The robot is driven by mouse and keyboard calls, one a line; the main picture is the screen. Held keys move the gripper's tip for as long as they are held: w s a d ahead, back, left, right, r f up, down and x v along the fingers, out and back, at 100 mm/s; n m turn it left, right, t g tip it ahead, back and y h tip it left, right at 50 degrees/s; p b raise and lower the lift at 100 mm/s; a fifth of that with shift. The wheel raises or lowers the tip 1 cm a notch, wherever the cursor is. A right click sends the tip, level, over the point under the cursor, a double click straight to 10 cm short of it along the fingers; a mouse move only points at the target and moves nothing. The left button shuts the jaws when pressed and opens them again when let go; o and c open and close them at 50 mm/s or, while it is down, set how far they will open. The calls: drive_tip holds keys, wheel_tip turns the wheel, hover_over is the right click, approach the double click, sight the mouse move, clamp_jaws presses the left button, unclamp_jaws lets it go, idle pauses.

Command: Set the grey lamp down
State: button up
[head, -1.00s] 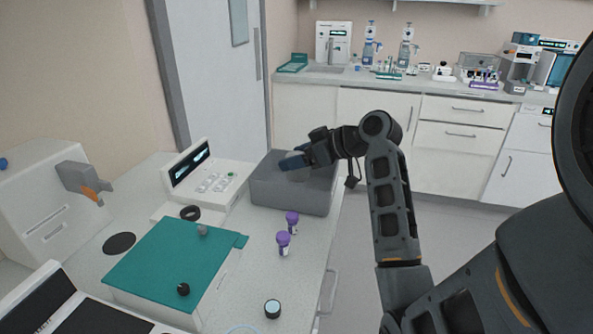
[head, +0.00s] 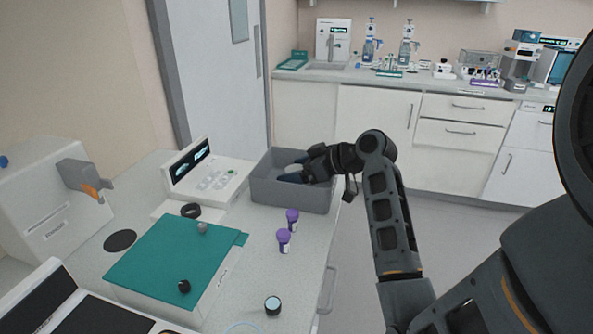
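My gripper (head: 291,174) reaches in over the right wall of an open grey bin (head: 288,196) at the back end of the near bench. Its dark blue fingers point left and sit low, inside the bin's opening. A small pale grey patch (head: 293,168) shows by the fingers. It may be the grey lamp, but it is too small and too hidden to be sure. I cannot tell whether the fingers are closed on it or apart. No other grey lamp can be made out clearly.
A white device with a screen (head: 205,178) stands left of the bin. Two purple-capped tubes (head: 284,240) stand in front of it. The floor right of the bench is clear.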

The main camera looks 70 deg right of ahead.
drive_tip(key=shift+o, duration=0.5)
drive_tip(key=shift+r, duration=0.1)
drive_tip(key=shift+s+r, duration=0.1)
drive_tip(key=shift+r, duration=0.05)
drive_tip(key=v, duration=1.1)
drive_tip(key=shift+s+b, duration=0.3)
drive_tip(key=shift+s, duration=0.05)
